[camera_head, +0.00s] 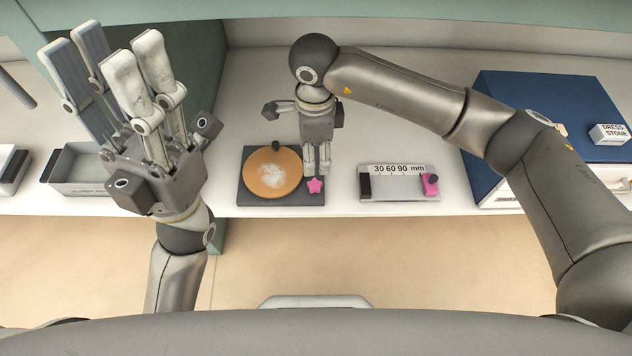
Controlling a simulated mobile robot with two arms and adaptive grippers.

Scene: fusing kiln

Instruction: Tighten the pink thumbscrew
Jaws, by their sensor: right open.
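A pink star-shaped thumbscrew (315,185) sits at the front right corner of a dark square base (255,198). A round orange disc (271,173) with a pale powdery patch lies on the same base. My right gripper (317,168) points down just behind the thumbscrew, with its fingertips close to it. I cannot tell whether they touch it. It is open, its fingers only a little apart, with nothing seen between them. My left gripper (105,50) is raised at the left, fingers pointing up, open and empty.
A gauge plate (395,190) marked 30 60 90 mm, with another pink knob (430,184), lies to the right. A blue-topped kiln (510,100) bearing a dress stone block (609,134) stands farther right. A grey tray (75,188) is partly behind my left gripper.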

